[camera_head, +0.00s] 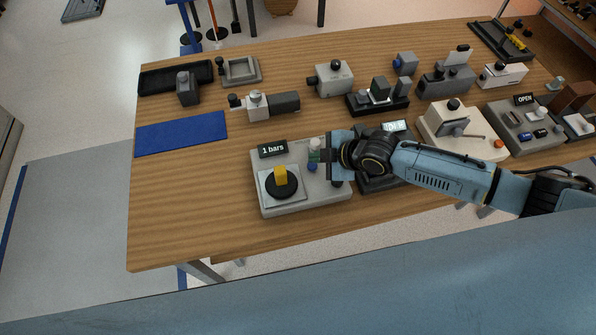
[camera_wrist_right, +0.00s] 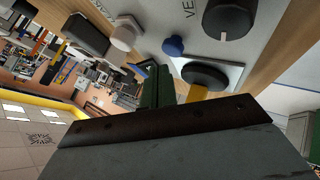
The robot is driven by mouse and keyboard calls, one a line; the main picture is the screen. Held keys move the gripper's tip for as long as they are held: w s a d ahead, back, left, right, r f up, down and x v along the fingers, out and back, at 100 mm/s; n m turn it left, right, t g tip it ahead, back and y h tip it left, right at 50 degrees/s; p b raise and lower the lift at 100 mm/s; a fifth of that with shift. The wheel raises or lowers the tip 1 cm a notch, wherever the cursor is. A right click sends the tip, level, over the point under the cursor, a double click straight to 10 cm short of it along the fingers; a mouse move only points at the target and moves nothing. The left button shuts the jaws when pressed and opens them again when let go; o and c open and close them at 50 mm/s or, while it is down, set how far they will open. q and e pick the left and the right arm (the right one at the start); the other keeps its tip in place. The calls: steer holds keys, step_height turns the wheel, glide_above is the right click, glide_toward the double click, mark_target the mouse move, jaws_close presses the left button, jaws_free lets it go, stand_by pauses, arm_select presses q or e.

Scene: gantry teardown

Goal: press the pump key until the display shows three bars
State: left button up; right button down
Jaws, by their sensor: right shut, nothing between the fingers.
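The grey pump unit (camera_head: 305,202) stands at the table's front edge. Its black display (camera_head: 272,149) reads "1 bars". On its top are a blue button (camera_head: 312,167), a pale round key (camera_head: 315,142) and a black disc (camera_head: 283,190) with a yellow block (camera_head: 280,175). My right gripper (camera_head: 314,156) is shut and empty over the unit, with its green fingertips beside the pale key. In the right wrist view, the pale key (camera_wrist_right: 125,32) and blue button (camera_wrist_right: 173,46) lie beyond the fingertips (camera_wrist_right: 152,72). I cannot tell whether they touch anything. My left gripper is out of view.
A dark device with a lit screen (camera_head: 394,127) stands right of the pump unit, partly behind my right arm. A cream box (camera_head: 446,122) is further right. A blue mat (camera_head: 181,133) lies at the left. Bare tabletop (camera_head: 190,200) is left of the unit.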

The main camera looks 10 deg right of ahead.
mark_target(316, 167)
step_height(316, 167, up, 6)
steer(key=p, duration=0.5)
stand_by(0.8)
